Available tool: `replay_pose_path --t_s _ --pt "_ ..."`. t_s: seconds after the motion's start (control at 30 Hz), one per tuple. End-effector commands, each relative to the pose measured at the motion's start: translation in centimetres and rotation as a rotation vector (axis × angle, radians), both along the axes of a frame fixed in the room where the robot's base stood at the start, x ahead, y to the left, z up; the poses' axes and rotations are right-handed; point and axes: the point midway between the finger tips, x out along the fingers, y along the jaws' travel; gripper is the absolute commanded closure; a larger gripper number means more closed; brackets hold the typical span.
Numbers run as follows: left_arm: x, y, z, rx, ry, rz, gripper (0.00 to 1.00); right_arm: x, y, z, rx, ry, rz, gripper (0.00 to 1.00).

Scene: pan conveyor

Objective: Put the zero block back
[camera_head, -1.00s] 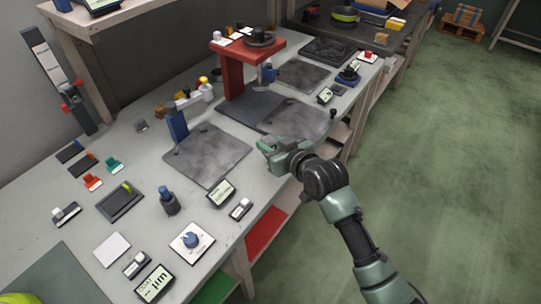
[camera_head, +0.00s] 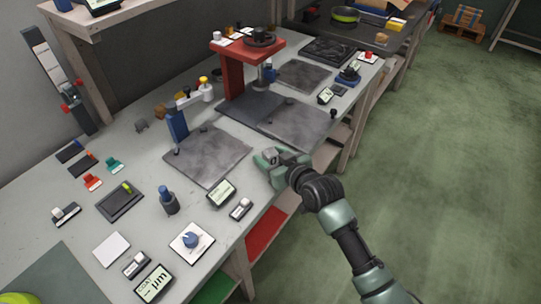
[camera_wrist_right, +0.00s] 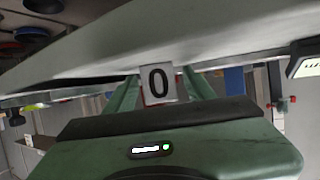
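The zero block (camera_wrist_right: 158,84) is a small pale block with a black "0" on its face. In the right wrist view it sits between my two green fingers, which touch its sides. In the head view my right gripper (camera_head: 268,160) is over the bench's front edge, right of the left grey stone plate, and a small grey block shows between its fingers. The gripper is shut on the zero block. My left gripper is not in view.
The left grey plate (camera_head: 207,158) carries a blue stand (camera_head: 177,124). A red stand (camera_head: 234,75) rises behind. Displays (camera_head: 221,192), a blue-knobbed white panel (camera_head: 191,242), a blue-topped cylinder (camera_head: 169,201) and a dark tray (camera_head: 120,207) occupy the front left.

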Motion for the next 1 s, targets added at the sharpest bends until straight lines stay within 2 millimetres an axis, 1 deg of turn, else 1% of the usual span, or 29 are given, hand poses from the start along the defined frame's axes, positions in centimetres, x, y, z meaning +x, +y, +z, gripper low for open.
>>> replay_pose_path --t_s 0.17,0.27,0.37,0.47,0.7,0.8,0.9,1.0 --pt "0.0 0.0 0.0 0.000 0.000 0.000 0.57 0.0 0.0 0.0 0.000 0.000 0.000 0.46" --pt "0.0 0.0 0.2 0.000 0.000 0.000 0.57 0.0 0.0 0.4 0.001 -0.001 0.000 0.46" --pt "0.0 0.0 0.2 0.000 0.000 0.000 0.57 -0.7 -0.5 0.6 -0.002 0.000 -0.001 0.46" --pt "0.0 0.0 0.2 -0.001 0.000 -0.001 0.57 -2.0 -1.3 1.2 -0.002 -0.001 0.001 0.46" --pt "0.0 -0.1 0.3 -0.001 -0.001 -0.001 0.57 -6.1 -3.8 3.1 -0.002 0.000 0.000 0.46" --pt "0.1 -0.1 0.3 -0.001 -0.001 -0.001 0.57 -7.5 -4.6 3.9 -0.002 0.000 0.001 0.46" --pt "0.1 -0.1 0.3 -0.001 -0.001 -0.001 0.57 -8.6 -5.2 4.4 -0.001 0.000 0.000 0.46" --pt "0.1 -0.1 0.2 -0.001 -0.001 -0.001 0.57 -9.2 -5.6 4.8 0.000 0.000 0.001 0.46"
